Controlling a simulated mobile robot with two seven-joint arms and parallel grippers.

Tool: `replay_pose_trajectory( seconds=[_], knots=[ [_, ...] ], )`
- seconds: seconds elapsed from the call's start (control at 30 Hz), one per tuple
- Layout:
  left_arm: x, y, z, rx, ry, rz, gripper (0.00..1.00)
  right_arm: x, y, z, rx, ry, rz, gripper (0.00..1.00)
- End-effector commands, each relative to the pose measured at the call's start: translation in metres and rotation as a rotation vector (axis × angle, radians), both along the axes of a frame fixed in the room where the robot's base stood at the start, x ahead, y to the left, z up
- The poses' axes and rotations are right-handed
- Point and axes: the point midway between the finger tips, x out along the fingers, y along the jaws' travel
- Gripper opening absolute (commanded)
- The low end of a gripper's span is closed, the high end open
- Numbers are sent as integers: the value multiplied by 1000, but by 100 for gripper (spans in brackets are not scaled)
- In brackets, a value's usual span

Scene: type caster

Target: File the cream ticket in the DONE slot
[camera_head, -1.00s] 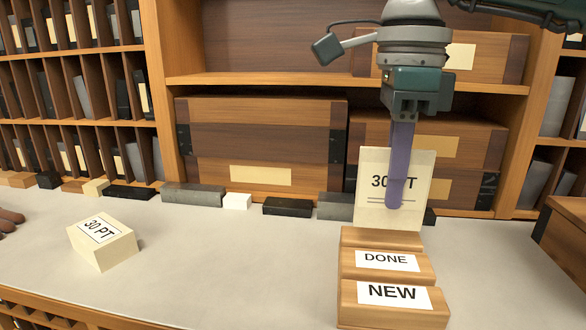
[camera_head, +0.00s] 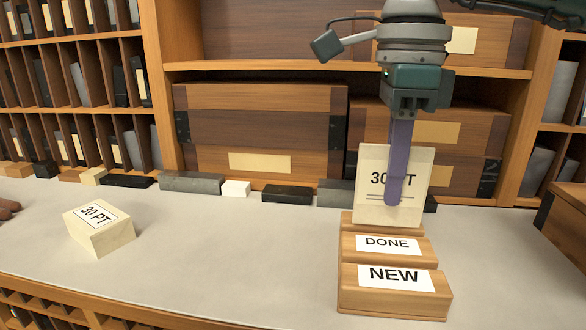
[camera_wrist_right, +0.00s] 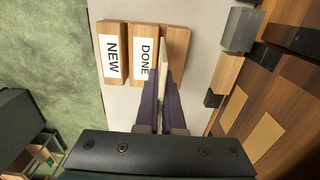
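The cream ticket (camera_head: 408,165), printed "30 PT", is upright between the purple fingers of my right gripper (camera_head: 395,200). My right gripper is shut on it; in the right wrist view the ticket (camera_wrist_right: 163,60) shows edge-on between the fingers (camera_wrist_right: 160,98). A wooden stepped rack (camera_head: 350,296) stands below, with a NEW label (camera_head: 394,277) in front and a DONE label (camera_head: 388,243) behind it. The ticket's lower edge is just behind and above the DONE block, in front of the rearmost block. I cannot tell whether it has entered the slot.
A cream block labelled "30 PT" (camera_head: 100,232) sits on the grey counter (camera_head: 240,265) at left. Small dark and grey blocks line the back, including a white one (camera_head: 236,189). Large wooden drawers (camera_head: 260,130) stand behind. The middle counter is clear.

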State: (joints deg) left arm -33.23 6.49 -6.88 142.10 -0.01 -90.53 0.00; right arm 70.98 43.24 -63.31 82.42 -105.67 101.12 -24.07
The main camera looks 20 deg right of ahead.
Motion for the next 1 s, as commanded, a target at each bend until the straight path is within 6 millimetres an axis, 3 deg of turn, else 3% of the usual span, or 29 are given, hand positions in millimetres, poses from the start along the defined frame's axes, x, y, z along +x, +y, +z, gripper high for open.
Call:
replay_pose_trajectory(
  seconds=[1.0],
  knots=[
    [0, 3, -18, 11, 0, -7, 100, 0, 0, -22, -1, 1, 0, 0]
  ],
)
